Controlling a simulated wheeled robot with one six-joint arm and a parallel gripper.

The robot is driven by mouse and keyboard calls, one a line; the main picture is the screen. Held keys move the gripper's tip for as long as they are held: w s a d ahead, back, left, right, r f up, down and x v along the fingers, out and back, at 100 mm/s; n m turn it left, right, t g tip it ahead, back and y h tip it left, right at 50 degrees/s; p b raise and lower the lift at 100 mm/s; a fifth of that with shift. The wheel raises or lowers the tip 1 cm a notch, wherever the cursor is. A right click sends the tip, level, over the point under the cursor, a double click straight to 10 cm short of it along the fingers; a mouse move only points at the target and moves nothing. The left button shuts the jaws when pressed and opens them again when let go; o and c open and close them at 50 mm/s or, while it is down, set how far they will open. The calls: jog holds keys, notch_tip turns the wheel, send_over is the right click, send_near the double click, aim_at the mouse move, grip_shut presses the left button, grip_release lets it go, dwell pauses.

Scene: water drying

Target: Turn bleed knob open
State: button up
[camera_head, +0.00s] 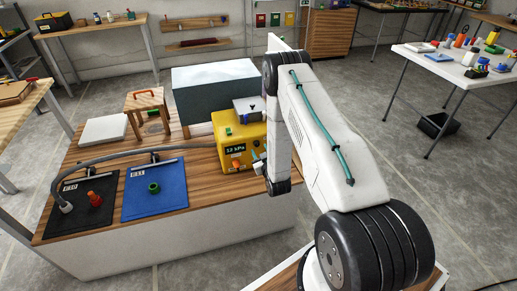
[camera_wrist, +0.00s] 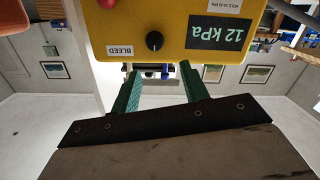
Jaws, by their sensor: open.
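The yellow box (camera_head: 226,132) with a "12 kPa" display stands on the wooden bench top; its face also shows upside down in the wrist view (camera_wrist: 178,12). The bleed knob (camera_wrist: 154,41) is a small black round knob with a pale pointer mark, beside a "BLEED" label (camera_wrist: 120,50). My gripper (camera_wrist: 160,72) has green fingers spread apart with nothing between them. In the wrist view the fingers lie just below the knob, not around it. Their distance from the box is hard to tell. In the head view my arm hides most of the gripper and the knob cannot be made out.
A red button (camera_wrist: 107,3) is on the same box face. A grey hose (camera_head: 130,152) runs from the box to a black mat (camera_head: 73,217). A blue mat (camera_head: 170,200) holds a green part (camera_head: 154,188). A large dark grey block (camera_head: 215,95) stands behind.

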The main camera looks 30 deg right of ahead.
aim_at(257, 145)
jog(key=shift+t+h, duration=0.3)
jog(key=shift+t, duration=0.1)
jog(key=w+f, duration=0.1)
jog(key=w+d, duration=0.1)
jog(key=w, duration=0.1)
jog(key=w+d+f, duration=0.1)
jog(key=w, duration=0.1)
jog(key=shift+d+f, duration=0.1)
jog(key=shift+f, duration=0.2)
grip_shut()
